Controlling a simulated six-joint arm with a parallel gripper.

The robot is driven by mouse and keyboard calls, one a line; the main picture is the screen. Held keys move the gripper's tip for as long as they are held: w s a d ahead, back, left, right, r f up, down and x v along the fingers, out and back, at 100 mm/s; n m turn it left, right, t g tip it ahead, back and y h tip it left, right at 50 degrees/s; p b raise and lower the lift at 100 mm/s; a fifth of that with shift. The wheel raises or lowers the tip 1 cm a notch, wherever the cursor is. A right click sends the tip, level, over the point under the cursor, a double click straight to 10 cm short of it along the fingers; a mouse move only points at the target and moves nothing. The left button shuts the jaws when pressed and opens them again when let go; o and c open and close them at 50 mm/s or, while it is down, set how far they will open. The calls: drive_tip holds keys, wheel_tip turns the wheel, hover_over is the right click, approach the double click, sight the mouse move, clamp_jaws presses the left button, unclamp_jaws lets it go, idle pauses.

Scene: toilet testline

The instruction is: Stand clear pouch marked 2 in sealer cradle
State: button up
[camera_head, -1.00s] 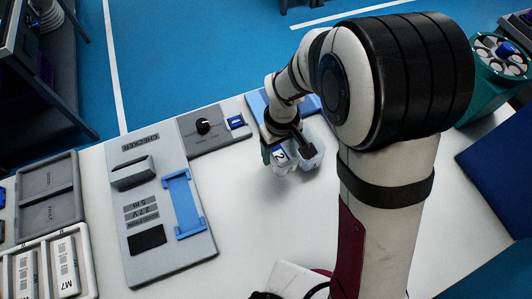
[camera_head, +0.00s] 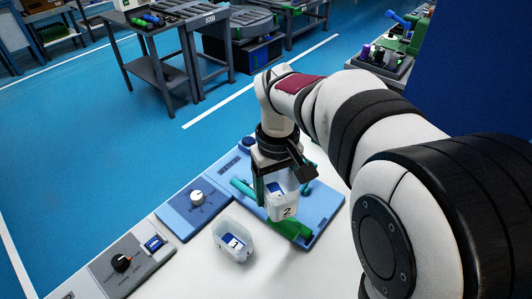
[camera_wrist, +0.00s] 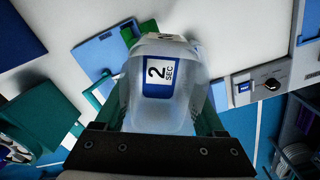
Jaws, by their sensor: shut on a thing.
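The clear pouch marked 2 (camera_head: 285,209) is held upright between the fingers of my gripper (camera_head: 277,187). In the wrist view the pouch (camera_wrist: 165,80) fills the middle, its "2 SEC" label facing the camera. My gripper is shut on it. In the head view it hangs over the blue sealer plate (camera_head: 322,215), overlapping a green part (camera_head: 290,230) that looks like the cradle. The green part also peeks out behind the pouch in the wrist view (camera_wrist: 128,36). I cannot tell whether the pouch touches it.
A second clear pouch marked 1 (camera_head: 233,243) stands on the white table, left of and nearer than the held one. A blue panel with a white knob (camera_head: 197,197) and a grey panel with a black knob (camera_head: 121,263) lie to the left. A teal bar (camera_head: 243,188) lies beside my gripper.

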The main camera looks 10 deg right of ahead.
drive_tip(key=d+r+m, duration=0.4)
drive_tip(key=d+r, duration=0.1)
drive_tip(key=r, duration=0.1)
drive_tip(key=w+d+f+n, duration=0.4)
drive_tip(key=w+f+n, duration=0.1)
drive_tip(key=w+f, duration=0.15)
drive_tip(key=w+d+f+n, duration=0.3)
drive_tip(key=w+f+n, duration=0.15)
drive_tip(key=f, duration=0.35)
drive_tip(key=w+a+f, duration=0.2)
drive_tip(key=a, duration=0.1)
drive_tip(key=w+a+f, duration=0.2)
drive_tip(key=a, duration=0.1)
drive_tip(key=w+a+f, duration=0.1)
drive_tip(key=a+f, duration=0.1)
drive_tip(key=a, duration=0.1)
drive_tip(key=shift+w+f, duration=0.35)
drive_tip(key=shift+w, duration=0.05)
drive_tip(key=shift+w+a+f, duration=0.1)
drive_tip(key=shift+a+f, duration=0.1)
drive_tip(key=shift+f, duration=0.9)
drive_tip(key=shift+w+a+f, duration=0.1)
drive_tip(key=shift+a+f, duration=0.05)
drive_tip(key=shift+f, duration=0.9)
drive_tip(key=shift+f, duration=0.1)
